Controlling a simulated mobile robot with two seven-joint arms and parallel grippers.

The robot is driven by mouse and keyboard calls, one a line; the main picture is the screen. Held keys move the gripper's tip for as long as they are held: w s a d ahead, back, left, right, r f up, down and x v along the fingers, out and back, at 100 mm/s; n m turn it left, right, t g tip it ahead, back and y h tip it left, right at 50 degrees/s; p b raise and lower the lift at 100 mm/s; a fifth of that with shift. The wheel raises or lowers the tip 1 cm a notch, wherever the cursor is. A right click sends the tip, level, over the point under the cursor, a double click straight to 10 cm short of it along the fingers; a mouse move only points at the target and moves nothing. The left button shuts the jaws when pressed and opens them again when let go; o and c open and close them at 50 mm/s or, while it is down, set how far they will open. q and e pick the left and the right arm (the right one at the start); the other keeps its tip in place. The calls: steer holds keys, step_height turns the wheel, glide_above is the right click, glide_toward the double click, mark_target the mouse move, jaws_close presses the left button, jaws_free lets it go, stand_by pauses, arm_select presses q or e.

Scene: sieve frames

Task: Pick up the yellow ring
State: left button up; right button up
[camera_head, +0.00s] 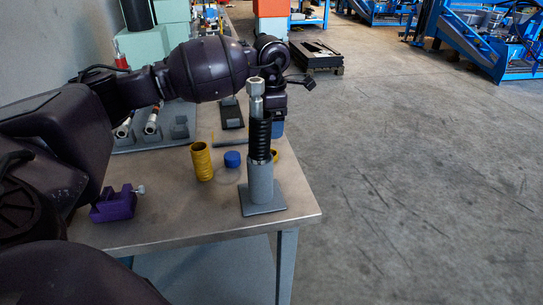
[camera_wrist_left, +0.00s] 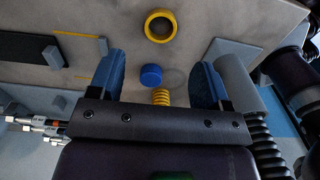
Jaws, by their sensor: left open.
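The yellow ring (camera_wrist_left: 160,40) lies flat on the table in the left wrist view, beyond my fingertips and near the middle between them. In the head view the yellow ring (camera_head: 276,155) is mostly hidden behind the grey post (camera_head: 260,184). My left gripper (camera_wrist_left: 160,70) is open with its blue fingers spread and nothing held between them. In the head view the left gripper (camera_head: 277,127) is over the table behind the post, partly hidden by it. A ribbed yellow stack (camera_head: 201,162) stands left of a blue cap (camera_head: 232,159). My right gripper is not in view.
The post carries black ribbed rings (camera_head: 259,140) and a metal rod (camera_head: 256,98), close beside my left gripper. A clear disc (camera_head: 227,176) lies by the blue cap. A purple block (camera_head: 114,205) sits front left. The table's right edge is near the post.

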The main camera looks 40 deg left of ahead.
arm_select(q)
step_height(320, 180, down, 4)
steer(key=shift+r, duration=0.25)
steer(key=shift+w+d+f+b, duration=0.15)
steer(key=shift+f+b, duration=0.1)
steer(key=shift+f, duration=1.05)
steer(key=shift+w+d+f+b, duration=0.1)
steer(key=shift+f+b, duration=0.15)
steer(key=shift+f, duration=1.05)
steer(key=c, duration=1)
steer(key=shift+r, duration=0.1)
